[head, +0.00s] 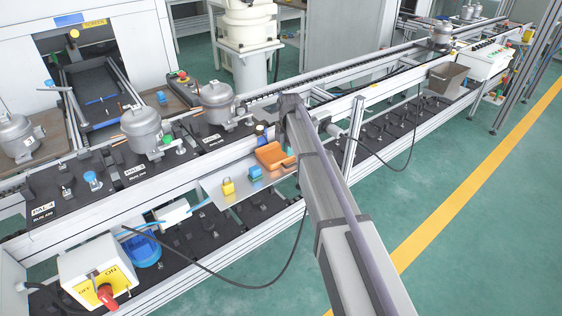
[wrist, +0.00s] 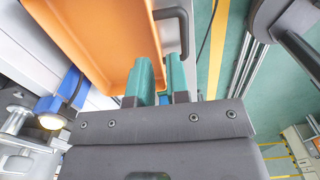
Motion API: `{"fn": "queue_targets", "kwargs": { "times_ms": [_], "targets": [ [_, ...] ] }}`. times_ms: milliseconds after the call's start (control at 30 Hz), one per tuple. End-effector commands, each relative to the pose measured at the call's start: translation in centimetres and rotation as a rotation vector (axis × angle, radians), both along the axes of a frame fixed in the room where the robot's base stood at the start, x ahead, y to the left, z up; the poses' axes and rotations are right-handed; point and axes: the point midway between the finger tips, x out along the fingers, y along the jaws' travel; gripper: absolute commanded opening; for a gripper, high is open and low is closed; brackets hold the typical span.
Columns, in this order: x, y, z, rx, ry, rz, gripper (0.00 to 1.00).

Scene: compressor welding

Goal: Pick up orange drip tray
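The orange drip tray (head: 270,155) lies on a grey metal shelf below the conveyor, just left of my arm in the head view. In the wrist view the tray (wrist: 100,35) fills the upper left, with its side wall running toward my gripper (wrist: 161,75).
A blue item (head: 255,173) and a yellow padlock (head: 228,186) lie on the shelf left of the tray. The conveyor rail (head: 330,85) runs behind it. A black cable (head: 290,265) hangs below. Green floor is open at the right.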

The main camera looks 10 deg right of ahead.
Motion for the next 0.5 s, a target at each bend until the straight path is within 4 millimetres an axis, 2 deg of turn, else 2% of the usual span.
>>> {"fn": "queue_targets", "kwargs": {
  "times_ms": [233,300,500],
  "targets": [
    [0.3,0.0,-4.9,0.000,0.000,0.000,0.16],
    [0.3,0.0,-5.4,0.000,0.000,0.000,0.16],
    [0.3,0.0,-4.9,0.000,0.000,0.000,0.16]
  ]
}}
